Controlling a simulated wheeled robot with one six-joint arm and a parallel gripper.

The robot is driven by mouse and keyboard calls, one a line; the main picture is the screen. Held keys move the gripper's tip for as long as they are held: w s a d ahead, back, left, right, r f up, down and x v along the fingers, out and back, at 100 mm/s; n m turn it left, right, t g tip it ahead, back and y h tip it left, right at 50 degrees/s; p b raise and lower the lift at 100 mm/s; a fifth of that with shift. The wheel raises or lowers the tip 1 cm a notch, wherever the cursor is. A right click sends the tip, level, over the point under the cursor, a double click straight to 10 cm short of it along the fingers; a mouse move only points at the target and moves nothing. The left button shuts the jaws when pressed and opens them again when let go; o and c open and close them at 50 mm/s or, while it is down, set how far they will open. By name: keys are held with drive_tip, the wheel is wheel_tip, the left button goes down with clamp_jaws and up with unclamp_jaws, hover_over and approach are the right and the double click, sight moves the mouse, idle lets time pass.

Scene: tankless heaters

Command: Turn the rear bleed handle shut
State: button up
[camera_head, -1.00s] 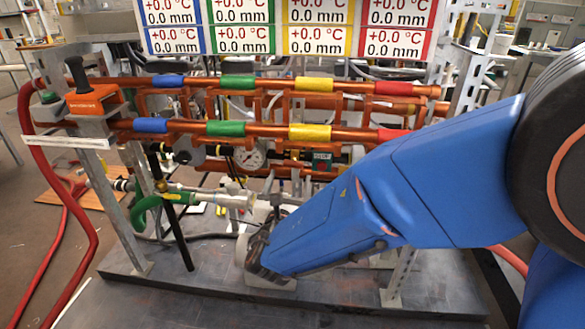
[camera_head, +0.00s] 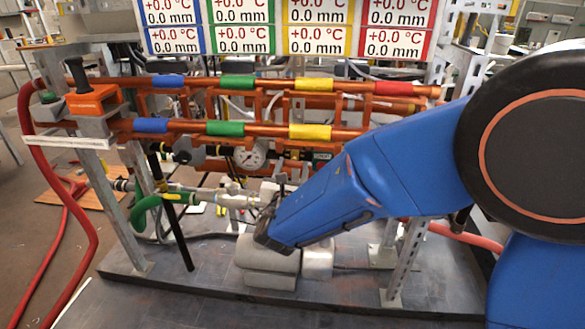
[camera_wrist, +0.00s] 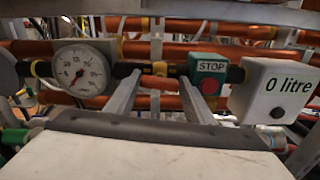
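My gripper (camera_wrist: 160,77) is open in the wrist view, its two grey fingers standing apart and pointing at the rear pipes. A short orange-red bar (camera_wrist: 162,82) shows between the fingertips, on the line between the gauge and the red stop button; it may be the rear bleed handle, but I cannot tell. No grip on it shows. In the head view my gripper (camera_head: 281,179) is small and partly hidden by my wrist, below the front copper pipe. A green handle (camera_head: 148,207) is at the left front.
Copper pipes (camera_head: 265,130) with coloured bands run above. A black rod (camera_head: 178,230) leans at the left. Grey blocks (camera_head: 268,262) sit on the base below my wrist.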

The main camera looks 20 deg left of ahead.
drive_tip(key=shift+c, duration=1.1)
drive_tip(key=shift+m, duration=0.3)
drive_tip(key=m, duration=0.3)
drive_tip(key=shift+d, duration=0.1)
drive_tip(key=m, duration=0.5)
drive_tip(key=shift+f, duration=0.1)
drive_tip(key=m, duration=0.4)
drive_tip(key=shift+d+f, duration=0.1)
drive_tip(key=shift+f+m, duration=0.1)
drive_tip(key=shift+m, duration=1.7)
